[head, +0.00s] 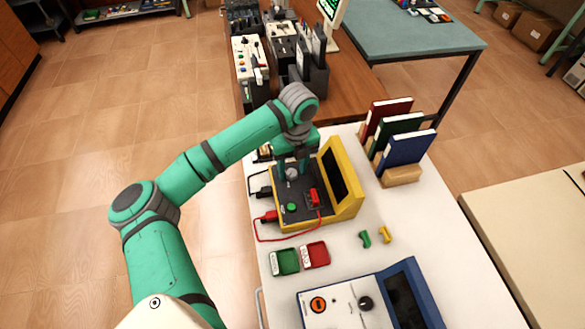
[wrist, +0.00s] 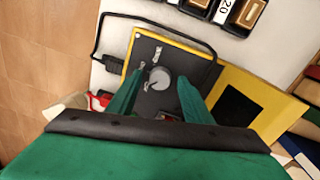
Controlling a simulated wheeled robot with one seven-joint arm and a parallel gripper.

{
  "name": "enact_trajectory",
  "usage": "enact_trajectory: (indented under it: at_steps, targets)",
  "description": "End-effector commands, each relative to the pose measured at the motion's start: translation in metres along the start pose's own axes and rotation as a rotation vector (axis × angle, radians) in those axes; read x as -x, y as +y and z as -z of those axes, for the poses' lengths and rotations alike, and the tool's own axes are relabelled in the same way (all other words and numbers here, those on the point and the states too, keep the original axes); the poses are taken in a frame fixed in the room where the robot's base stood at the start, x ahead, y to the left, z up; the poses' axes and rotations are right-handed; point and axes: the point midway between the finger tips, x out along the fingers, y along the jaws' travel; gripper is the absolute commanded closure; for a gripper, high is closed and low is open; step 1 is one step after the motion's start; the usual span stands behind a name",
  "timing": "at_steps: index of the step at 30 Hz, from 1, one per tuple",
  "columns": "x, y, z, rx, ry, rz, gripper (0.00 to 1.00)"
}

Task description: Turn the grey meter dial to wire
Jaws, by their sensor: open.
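The grey meter dial (wrist: 159,77) sits on the dark top panel of a yellow meter (head: 342,205) on the white table. White markings show on the panel beside the dial in the wrist view, too small to read. My gripper (wrist: 158,95) is open above the panel, with one green finger on each side of the dial. I cannot tell whether the fingers touch it. In the head view the dial (head: 292,174) shows between the fingers of my gripper (head: 293,175). Which marking the dial points to cannot be read.
The meter panel also has a green button (head: 291,208) and a red switch (head: 314,197). A red lead (head: 270,239) loops at its left. Green (head: 285,261) and red (head: 315,254) trays lie in front. Books (head: 407,150) stand behind right; a blue-framed device (head: 405,295) is nearest.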

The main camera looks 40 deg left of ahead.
Motion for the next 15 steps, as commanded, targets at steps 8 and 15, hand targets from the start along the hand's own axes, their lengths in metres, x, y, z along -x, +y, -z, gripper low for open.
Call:
enact_trajectory:
  at_steps: [8,15]
  targets:
    - [0.0003,0.0,0.0,0.0,0.0,0.0,0.9]
    - [0.0005,0.0002,0.0,-0.007,0.0,0.0,0.95]
